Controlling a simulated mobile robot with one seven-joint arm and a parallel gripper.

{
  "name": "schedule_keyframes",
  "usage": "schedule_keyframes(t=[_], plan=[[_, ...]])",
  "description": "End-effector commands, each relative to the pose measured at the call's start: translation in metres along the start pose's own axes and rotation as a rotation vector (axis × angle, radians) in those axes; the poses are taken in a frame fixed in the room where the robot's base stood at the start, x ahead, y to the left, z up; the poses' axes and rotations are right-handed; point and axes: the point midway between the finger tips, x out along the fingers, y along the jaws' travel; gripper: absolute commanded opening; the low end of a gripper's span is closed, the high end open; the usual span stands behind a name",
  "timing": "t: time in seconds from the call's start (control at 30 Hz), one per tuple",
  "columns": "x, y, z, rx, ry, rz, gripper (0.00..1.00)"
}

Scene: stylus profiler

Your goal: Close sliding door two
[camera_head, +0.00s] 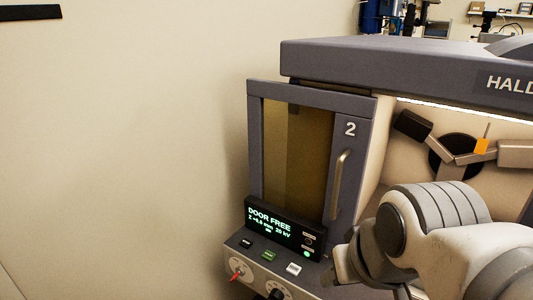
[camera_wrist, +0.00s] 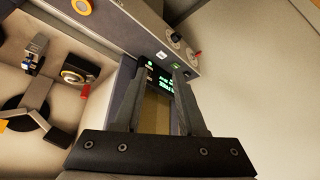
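Sliding door two (camera_head: 365,140) is a grey-framed panel with a yellow-tinted window, marked "2", at the left of the machine. Its upright metal handle (camera_head: 340,185) is on the right side of its frame. To the right of the door the chamber stands open, with its inside visible. In the wrist view the yellow window (camera_wrist: 154,112) shows between the fingers. My gripper (camera_wrist: 158,70) is open, with nothing seen between its fingers. In the head view it is low, near the control panel below the handle, and mostly hidden by my arm. The handle is not clear in the wrist view.
A display (camera_head: 283,229) reading "DOOR FREE" stands in front of the door's lower part. Below it is a control panel (camera_head: 240,246) with buttons and a red switch. The chamber holds a dark round stage (camera_head: 455,150) with arms. Plain wall lies left.

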Motion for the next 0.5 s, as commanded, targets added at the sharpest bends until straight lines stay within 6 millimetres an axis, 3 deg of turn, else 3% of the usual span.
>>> schedule_keyframes(t=[0.03,0.13,0.2,0.5], plan=[[0.0,-0.003,-0.009,-0.022,0.012,-0.009,0.29],[0.004,-0.012,-0.04,-0.112,0.066,-0.036,0.11],[0.008,-0.023,-0.07,-0.201,0.126,-0.058,0.0],[0.039,-0.073,-0.204,-0.588,0.429,-0.038,0.0]])
